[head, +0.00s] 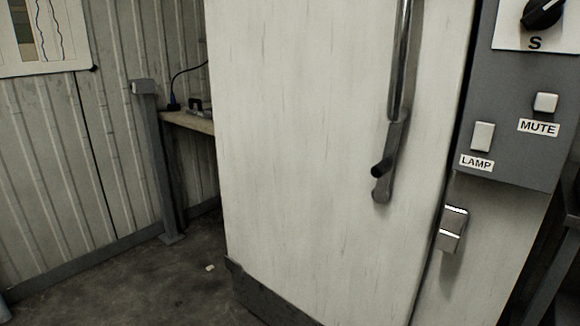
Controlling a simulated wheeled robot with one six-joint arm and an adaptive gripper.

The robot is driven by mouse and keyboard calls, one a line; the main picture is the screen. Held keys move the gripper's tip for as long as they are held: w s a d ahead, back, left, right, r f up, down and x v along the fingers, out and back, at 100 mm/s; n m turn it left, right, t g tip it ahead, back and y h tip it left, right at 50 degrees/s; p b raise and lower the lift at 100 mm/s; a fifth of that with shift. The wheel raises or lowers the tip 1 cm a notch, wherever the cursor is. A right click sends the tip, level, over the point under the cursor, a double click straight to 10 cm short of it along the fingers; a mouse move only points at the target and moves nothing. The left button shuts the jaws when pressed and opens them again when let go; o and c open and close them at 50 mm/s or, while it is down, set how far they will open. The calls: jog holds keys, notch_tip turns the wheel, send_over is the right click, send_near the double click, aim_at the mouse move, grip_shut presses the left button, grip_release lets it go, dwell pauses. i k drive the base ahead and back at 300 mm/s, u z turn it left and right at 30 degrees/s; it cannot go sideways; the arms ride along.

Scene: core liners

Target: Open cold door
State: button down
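The cold door (310,150) is a large pale panel that fills the middle of the head view. Its chrome bar handle (400,60) runs down near the door's right edge and ends in a grey bracket with a dark knob (383,167). A metal latch piece (453,229) sits on the pale frame just right of the door's edge. The door's right edge lies close along the frame; I cannot tell whether it is fully shut. The top of the door is out of view. My gripper is not in view.
A grey control panel (505,90) with LAMP and MUTE switches and a dial is right of the door. A post (157,165) and bench (190,122) stand at the left by a corrugated wall (95,150). Open floor (150,285) shows at lower left, with a small pale scrap (210,268).

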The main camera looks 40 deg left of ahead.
aim_at(306, 95)
jog(key=u, duration=0.7)
jog(key=k, duration=0.35)
jog(key=u, duration=0.3)
